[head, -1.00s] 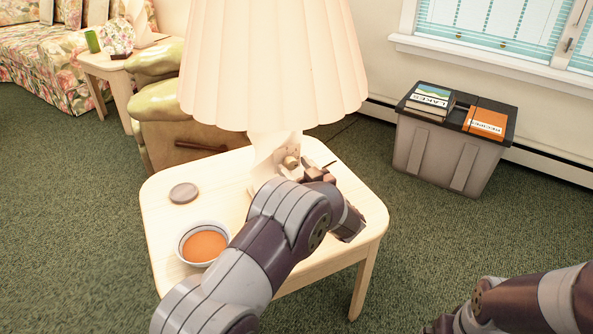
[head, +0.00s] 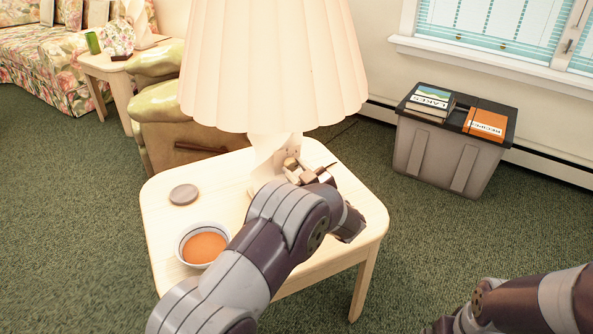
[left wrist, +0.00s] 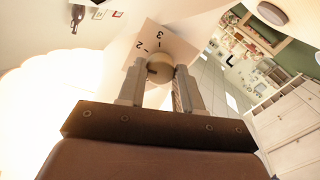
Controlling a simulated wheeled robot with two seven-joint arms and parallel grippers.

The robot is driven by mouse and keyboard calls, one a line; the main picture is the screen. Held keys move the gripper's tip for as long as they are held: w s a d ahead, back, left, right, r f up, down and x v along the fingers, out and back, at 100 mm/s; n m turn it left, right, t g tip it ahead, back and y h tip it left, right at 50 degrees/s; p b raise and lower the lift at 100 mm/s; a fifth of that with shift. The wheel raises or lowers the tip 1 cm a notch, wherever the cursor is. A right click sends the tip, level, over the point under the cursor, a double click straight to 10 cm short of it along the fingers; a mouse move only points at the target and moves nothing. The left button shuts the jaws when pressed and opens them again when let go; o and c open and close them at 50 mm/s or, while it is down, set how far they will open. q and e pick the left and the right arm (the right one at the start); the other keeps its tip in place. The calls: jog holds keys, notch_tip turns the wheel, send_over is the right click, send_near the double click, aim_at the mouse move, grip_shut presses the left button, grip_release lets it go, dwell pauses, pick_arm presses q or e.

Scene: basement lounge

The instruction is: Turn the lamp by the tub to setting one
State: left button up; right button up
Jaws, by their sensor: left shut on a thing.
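The lamp (head: 270,60) has a cream pleated shade and a pale base, and stands on a light wood side table. The grey tub (head: 440,150) with a dark lid stands to the table's right. My left gripper (head: 296,170) reaches over the table to the front of the lamp base. In the left wrist view, its fingers (left wrist: 160,82) are shut on the round lamp knob (left wrist: 159,64), one on each side. A pale dial plate (left wrist: 150,42) behind the knob shows 2 and 3; other marks are hidden. I cannot read the knob's setting. My right gripper is out of view.
A bowl of orange liquid (head: 204,246) and a round brown disc (head: 184,194) sit on the side table (head: 225,175), left of my arm. Books (head: 430,101) lie on the tub's lid. An armchair (head: 175,120) stands close behind the table.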

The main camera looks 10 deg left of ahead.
pick_arm(q)
jog(key=n, duration=0.2)
jog(key=shift+f+n, duration=0.1)
jog(key=shift+n, duration=0.2)
jog(key=shift+n+b, duration=0.7)
jog(key=shift+n, duration=0.8)
jog(key=o, duration=1)
jog(key=shift+o, duration=0.2)
jog(key=shift+s, duration=0.1)
jog(key=p+v, duration=0.3)
jog(key=v, duration=0.9)
jog(key=shift+s+r, duration=0.2)
jog(key=shift+s, duration=0.1)
jog(key=shift+d, duration=0.15)
